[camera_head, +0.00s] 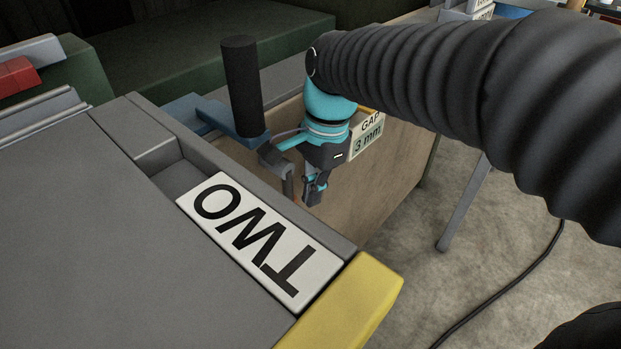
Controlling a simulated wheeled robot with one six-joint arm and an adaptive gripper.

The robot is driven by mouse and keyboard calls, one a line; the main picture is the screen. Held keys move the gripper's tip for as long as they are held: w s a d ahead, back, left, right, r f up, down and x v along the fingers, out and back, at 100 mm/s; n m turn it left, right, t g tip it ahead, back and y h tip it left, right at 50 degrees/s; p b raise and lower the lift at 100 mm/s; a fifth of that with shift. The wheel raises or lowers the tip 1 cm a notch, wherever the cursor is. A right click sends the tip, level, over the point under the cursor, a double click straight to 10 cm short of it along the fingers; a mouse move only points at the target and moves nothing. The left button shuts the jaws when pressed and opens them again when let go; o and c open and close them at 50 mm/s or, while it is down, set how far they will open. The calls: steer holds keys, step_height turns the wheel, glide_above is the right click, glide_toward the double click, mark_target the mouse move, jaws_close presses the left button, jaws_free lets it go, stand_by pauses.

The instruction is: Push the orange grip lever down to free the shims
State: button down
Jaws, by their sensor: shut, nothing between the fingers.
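My gripper (312,195) is in the middle of the view, with its fingers pointing down and shut on nothing. It hangs just past the edge of the grey block, in front of a brown wooden panel (398,165). No orange grip lever can be made out; my arm and gripper cover part of the area behind them. I cannot pick out any shims. A sign reading "GAP 3 mm" (368,135) shows right beside my gripper, partly covered by it. A thin yellow-orange edge shows above that sign.
A large grey block (110,240) with a "TWO" plate (260,240) and a yellow corner (345,308) fills the lower left. A dark upright cylinder (241,85) stands by a blue part (205,112), left of my gripper. A black cable (500,290) crosses the open floor at right.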

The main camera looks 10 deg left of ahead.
mark_target(294, 194)
steer(key=w+d+r+p, duration=0.1)
steer(key=w+d+r, duration=0.1)
steer(key=r, duration=0.7)
steer(key=shift+w+d, duration=0.25)
steer(key=shift+w, duration=0.3)
steer(key=c, duration=1.8)
jaws_free()
steer(key=shift+r, duration=0.25)
steer(key=o, duration=0.8)
steer(key=shift+s+d+r+m+y+p, duration=0.1)
steer(key=shift+s+r+m+y+p, duration=0.1)
steer(key=shift+s+r+m+y, duration=0.25)
steer(key=shift+s+d+r+m+y+p, duration=0.15)
steer(key=shift+r+m, duration=0.2)
steer(key=shift+r, duration=0.3)
steer(key=shift+o, duration=0.6)
steer(key=s+r+m, duration=0.1)
steer(key=s+r+m+y, duration=0.1)
steer(key=r, duration=0.1)
steer(key=shift+s+a+g, duration=0.2)
steer(key=shift+s+g, duration=0.1)
steer(key=shift+m+y, duration=0.3)
steer(key=shift+m, duration=0.2)
steer(key=x, duration=0.4)
steer(key=b+x, duration=0.1)
steer(key=x, duration=0.4)
steer(key=s+x, duration=0.1)
steer(key=x, duration=0.3)
steer(key=shift+a, duration=0.25)
steer(key=shift+c, duration=0.3)
